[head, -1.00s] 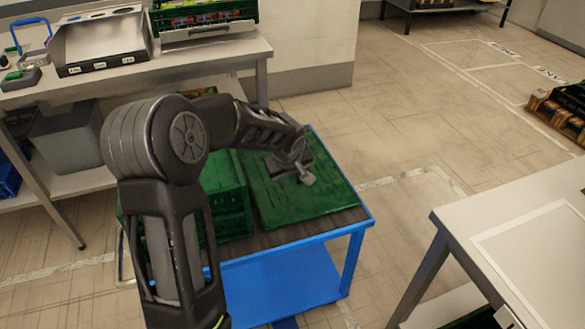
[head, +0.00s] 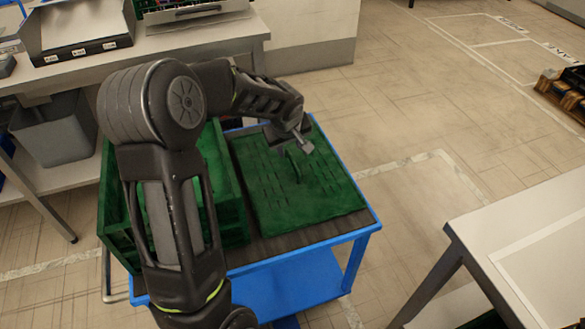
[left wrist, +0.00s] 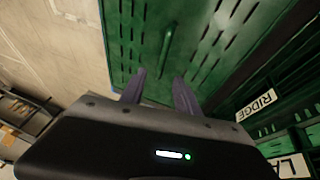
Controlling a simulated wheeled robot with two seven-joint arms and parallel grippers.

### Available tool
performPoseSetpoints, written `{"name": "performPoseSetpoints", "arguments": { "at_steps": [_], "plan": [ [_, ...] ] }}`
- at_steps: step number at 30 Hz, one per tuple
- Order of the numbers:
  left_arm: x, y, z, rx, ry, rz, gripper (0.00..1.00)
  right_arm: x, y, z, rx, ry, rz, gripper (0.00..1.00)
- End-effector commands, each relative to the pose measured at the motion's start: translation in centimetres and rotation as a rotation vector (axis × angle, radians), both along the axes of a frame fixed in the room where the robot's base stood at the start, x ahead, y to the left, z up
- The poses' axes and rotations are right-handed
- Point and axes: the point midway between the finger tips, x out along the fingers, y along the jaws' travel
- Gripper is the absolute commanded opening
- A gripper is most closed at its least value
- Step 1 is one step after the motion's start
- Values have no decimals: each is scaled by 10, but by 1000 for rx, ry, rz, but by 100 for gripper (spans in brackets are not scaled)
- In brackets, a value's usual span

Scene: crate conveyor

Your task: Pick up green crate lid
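The green crate lid (head: 335,193) lies flat on the blue cart, with slots and a raised handle (head: 292,165) in its middle. My left gripper (head: 290,142) is over the far half of the lid, near the handle. In the left wrist view its two purple fingers (left wrist: 160,90) are apart with nothing between them, and the lid (left wrist: 205,50) fills the upper middle. The handle (left wrist: 166,52) stands ahead of the fingertips, roughly in line with the gap. A green crate (head: 233,215) stands left of the lid, partly hidden by my left arm. My right gripper is out of view.
The blue cart (head: 350,235) carries both crate and lid. A workbench (head: 205,47) with a grey tray stands behind at left, with a grey bin (head: 55,128) below. A white table (head: 510,235) is at right. Floor between is clear.

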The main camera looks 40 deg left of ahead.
Motion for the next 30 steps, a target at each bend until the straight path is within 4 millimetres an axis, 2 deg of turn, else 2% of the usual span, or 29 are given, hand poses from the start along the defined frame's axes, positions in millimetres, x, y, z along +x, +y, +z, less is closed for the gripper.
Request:
{"name": "performPoseSetpoints", "arguments": {
  "at_steps": [6,18,27,30],
  "plan": [
    [7,5,-21,-1,3,0,38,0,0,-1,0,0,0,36],
    [10,6,-26,0,1,0,38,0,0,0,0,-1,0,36],
    [23,14,-63,-1,3,0,38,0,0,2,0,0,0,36],
    [26,16,-70,-1,2,0,38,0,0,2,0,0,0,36]
  ]
}}
